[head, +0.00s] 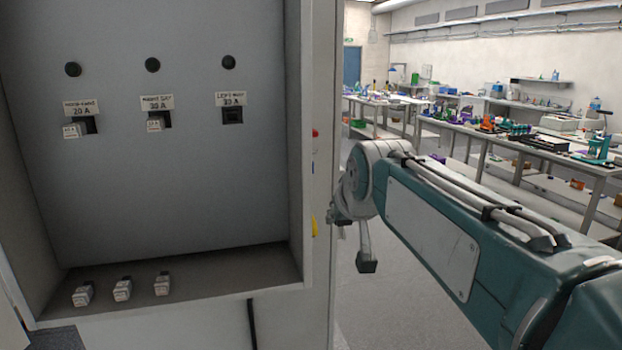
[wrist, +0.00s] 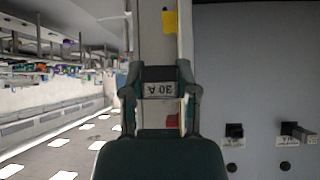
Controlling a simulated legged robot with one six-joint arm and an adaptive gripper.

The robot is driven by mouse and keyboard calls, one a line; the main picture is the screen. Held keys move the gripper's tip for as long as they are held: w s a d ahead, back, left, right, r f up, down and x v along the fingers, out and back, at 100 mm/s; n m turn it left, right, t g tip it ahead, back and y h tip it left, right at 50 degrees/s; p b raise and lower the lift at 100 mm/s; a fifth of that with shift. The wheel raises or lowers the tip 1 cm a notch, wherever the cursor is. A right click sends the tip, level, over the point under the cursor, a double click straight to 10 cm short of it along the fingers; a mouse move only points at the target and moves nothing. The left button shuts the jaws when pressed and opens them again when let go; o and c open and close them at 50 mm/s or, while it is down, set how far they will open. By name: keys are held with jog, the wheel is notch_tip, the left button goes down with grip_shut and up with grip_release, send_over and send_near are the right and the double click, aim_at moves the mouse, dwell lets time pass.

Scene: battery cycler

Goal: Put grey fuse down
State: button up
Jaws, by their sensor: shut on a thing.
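My gripper (wrist: 160,95) is shut on a fuse (wrist: 159,88) with a white label that reads 30 A, upside down in the wrist view. The fuse is between both fingers, clear of the panel. In the head view my gripper (head: 365,255) is beside the cabinet's right edge, partly hidden, and the held fuse cannot be made out. Three grey fuses (head: 122,290) lie on the cabinet's bottom ledge (head: 215,272). The right slot (head: 232,116), labelled 30 A, is empty. The left slot holds a fuse (head: 76,130), and so does the middle slot (head: 157,123).
The cabinet's right side wall (head: 318,120) stands between the panel and my gripper. The ledge is bare right of the three fuses. Cluttered workbenches (head: 500,135) stand farther back on the right. Open floor (head: 400,310) lies beside the cabinet.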

jog(key=w+d+f, duration=0.2)
jog(key=w+f, duration=0.1)
jog(key=f, duration=0.5)
jog(key=w+d+f+m+h, duration=0.1)
jog(key=w+f, duration=0.2)
jog(key=f, duration=0.6)
jog(key=w+d+f, duration=0.2)
jog(key=w+f, duration=0.1)
jog(key=f, duration=0.5)
jog(key=s+d+f, duration=0.2)
jog(key=s+f, duration=0.1)
jog(key=f, duration=0.7)
jog(key=s+d+f+m+h, duration=0.1)
jog(key=s+f, duration=0.3)
jog(key=f, duration=0.6)
jog(key=shift+s+d, duration=0.25)
jog(key=shift+d, duration=0.6)
